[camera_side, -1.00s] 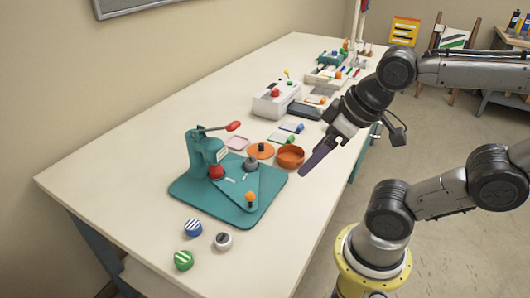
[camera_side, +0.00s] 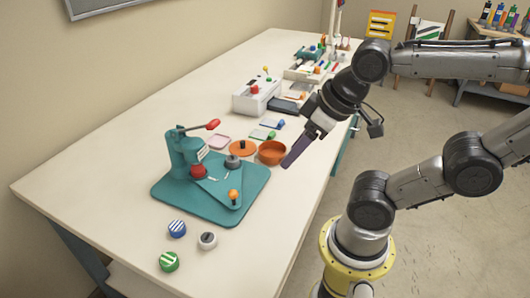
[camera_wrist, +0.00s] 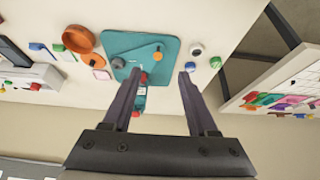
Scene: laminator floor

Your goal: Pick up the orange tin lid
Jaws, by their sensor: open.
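The orange tin lid (camera_side: 242,148) is a flat round disc with a small dark knob, lying on the bench just behind the teal press base. The open orange tin (camera_side: 271,153) stands beside it on the right. In the wrist view the lid (camera_wrist: 93,61) shows at upper left, below the tin (camera_wrist: 80,39). My gripper (camera_side: 288,163) is above the bench's right side, to the right of the tin and apart from the lid. In the wrist view my gripper (camera_wrist: 159,74) has its two dark fingers wide apart with nothing between them.
A teal press (camera_side: 185,155) with a red-knobbed lever stands left of the lid. A pink tray (camera_side: 219,140) and small cards (camera_side: 263,134) lie behind it. A white machine (camera_side: 257,97) is farther back. Blue, white and green round pieces (camera_side: 169,262) sit at the front.

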